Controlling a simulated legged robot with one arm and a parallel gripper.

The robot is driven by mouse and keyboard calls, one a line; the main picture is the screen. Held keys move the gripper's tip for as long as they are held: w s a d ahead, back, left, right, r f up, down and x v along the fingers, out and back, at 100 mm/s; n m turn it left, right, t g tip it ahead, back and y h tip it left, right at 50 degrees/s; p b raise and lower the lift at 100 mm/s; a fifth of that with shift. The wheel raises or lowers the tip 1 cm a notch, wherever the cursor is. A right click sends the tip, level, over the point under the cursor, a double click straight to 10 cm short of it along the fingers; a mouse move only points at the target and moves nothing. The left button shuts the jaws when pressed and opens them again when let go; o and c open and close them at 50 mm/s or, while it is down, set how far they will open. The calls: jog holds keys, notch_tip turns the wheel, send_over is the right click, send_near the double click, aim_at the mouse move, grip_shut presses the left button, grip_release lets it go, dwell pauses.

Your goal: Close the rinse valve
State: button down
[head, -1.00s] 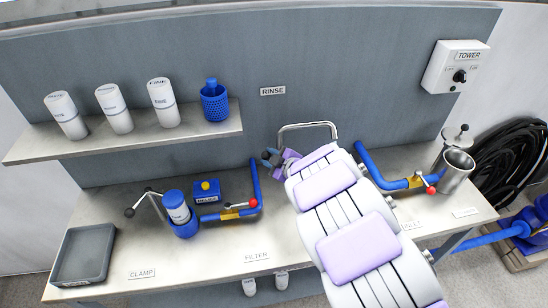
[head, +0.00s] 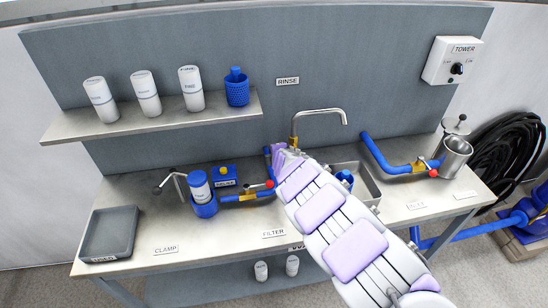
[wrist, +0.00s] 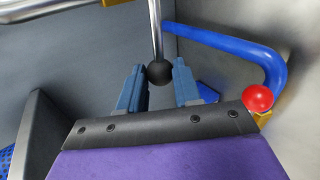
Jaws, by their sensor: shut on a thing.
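The rinse tap (head: 318,112), a bent metal spout with a yellow part (head: 293,141) at its base, stands at the back of the bench below the RINSE label (head: 287,81). In the wrist view, a black ball knob (wrist: 160,73) sits on the end of a thin metal rod (wrist: 156,30). My gripper (wrist: 160,85) has its two blue fingers on either side of this knob and is shut on it.
Left of the tap is a blue pipe (head: 267,157) with a red-ball valve (head: 270,184); its red ball (wrist: 257,97) is close beside my gripper. The sink (head: 368,190) is to the right, partly behind my arm. A second blue pipe (head: 375,153) stands farther right.

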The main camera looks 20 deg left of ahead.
jog(key=shift+s+a+f, duration=0.15)
jog(key=shift+a+f, duration=0.05)
jog(key=shift+f, duration=0.2)
jog(key=shift+n, duration=0.3)
jog(key=c, duration=0.8)
grip_release()
jog(key=shift+a, duration=0.1)
jog(key=p+v, duration=0.1)
jog(key=v, duration=0.7)
jog(key=p+v, duration=0.2)
jog(key=v, duration=0.7)
jog(key=shift+s+a, duration=0.2)
jog(key=shift+s, duration=0.1)
